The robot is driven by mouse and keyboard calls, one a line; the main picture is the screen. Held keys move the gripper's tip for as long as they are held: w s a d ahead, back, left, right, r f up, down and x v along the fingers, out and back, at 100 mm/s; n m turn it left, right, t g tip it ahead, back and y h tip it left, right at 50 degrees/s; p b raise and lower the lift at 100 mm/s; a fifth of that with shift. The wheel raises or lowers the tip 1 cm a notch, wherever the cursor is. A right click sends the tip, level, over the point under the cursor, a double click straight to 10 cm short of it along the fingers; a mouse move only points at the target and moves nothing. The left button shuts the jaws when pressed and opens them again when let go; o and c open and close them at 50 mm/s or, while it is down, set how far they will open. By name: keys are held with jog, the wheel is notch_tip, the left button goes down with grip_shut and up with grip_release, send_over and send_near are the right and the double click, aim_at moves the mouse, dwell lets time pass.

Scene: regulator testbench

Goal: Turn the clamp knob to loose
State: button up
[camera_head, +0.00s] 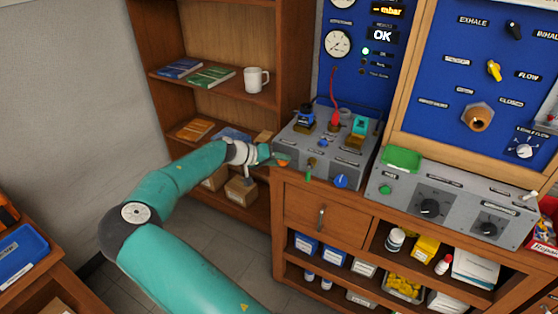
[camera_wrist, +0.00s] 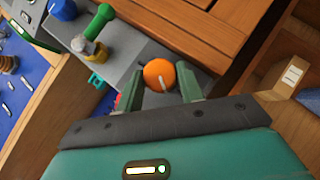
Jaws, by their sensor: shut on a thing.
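An orange round knob (camera_wrist: 159,72) with a white pointer line sits on the front of the grey test box (camera_wrist: 130,50); I take it as the clamp knob, though no label on it is readable. In the wrist view my gripper (camera_wrist: 160,82) has one green finger on each side of the knob and is shut on it. The pointer runs roughly up and down in that view, slightly tilted. In the head view the orange knob (camera_head: 283,163) shows just past my gripper (camera_head: 268,156), at the left end of the grey box.
A green lever (camera_head: 309,173) and a blue knob (camera_head: 341,181) are on the same box front. A red hose (camera_head: 333,97) rises from its top. A wooden shelf (camera_head: 213,90) with books and a white mug (camera_head: 256,79) stands behind my arm. A drawer (camera_head: 325,219) lies below.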

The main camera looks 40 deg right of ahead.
jog(key=n+g+h, duration=0.3)
jog(key=shift+w+f+g, duration=0.1)
jog(key=shift+f+g, duration=0.2)
jog(key=shift+f, duration=0.05)
jog(key=shift+n, duration=0.3)
dwell(0.4)
jog(key=o, duration=0.7)
jog(key=shift+d, duration=0.1)
jog(key=v, duration=1.4)
jog(key=shift+f, duration=0.1)
